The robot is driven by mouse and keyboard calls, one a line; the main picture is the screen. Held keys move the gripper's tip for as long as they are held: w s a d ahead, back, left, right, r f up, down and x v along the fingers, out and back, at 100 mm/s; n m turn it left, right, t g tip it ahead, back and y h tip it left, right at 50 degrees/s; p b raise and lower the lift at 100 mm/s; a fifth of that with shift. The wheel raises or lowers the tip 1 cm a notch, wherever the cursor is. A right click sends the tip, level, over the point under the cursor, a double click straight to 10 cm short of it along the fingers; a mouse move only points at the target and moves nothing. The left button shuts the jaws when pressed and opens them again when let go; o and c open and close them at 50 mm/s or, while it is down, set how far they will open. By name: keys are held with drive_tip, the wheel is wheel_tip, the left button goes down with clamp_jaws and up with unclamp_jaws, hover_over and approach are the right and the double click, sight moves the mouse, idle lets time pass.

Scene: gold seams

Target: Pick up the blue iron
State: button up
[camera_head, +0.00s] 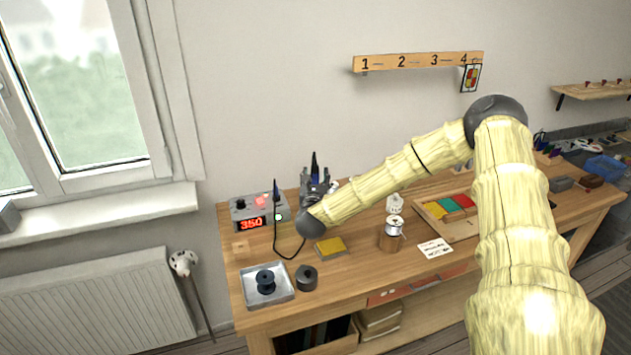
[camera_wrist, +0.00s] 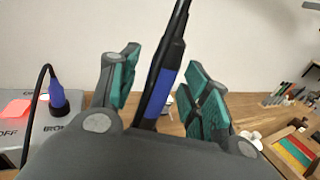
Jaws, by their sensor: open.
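The blue iron (camera_wrist: 167,85) stands nearly upright between the two teal-padded fingers of my gripper (camera_wrist: 160,80) in the wrist view. It has a blue grip and dark ends, and its top runs out of that view. Gaps show between the iron and the pads on both sides, so my gripper is open around it. In the head view the iron (camera_head: 315,162) rises above my gripper (camera_head: 315,178), at the back of the bench. Its lower end is hidden behind my gripper.
A grey station (camera_head: 250,222) reading 350 stands left of my gripper. A second blue piece with a black cord (camera_wrist: 57,95) is upright on it. A yellow sponge (camera_head: 330,246), a spool in a tray (camera_head: 285,297) and a copper-coloured can (camera_head: 391,240) stand nearer the front.

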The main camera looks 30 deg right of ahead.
drive_tip(key=shift+w+d, duration=0.15)
clamp_jaws()
idle(0.4)
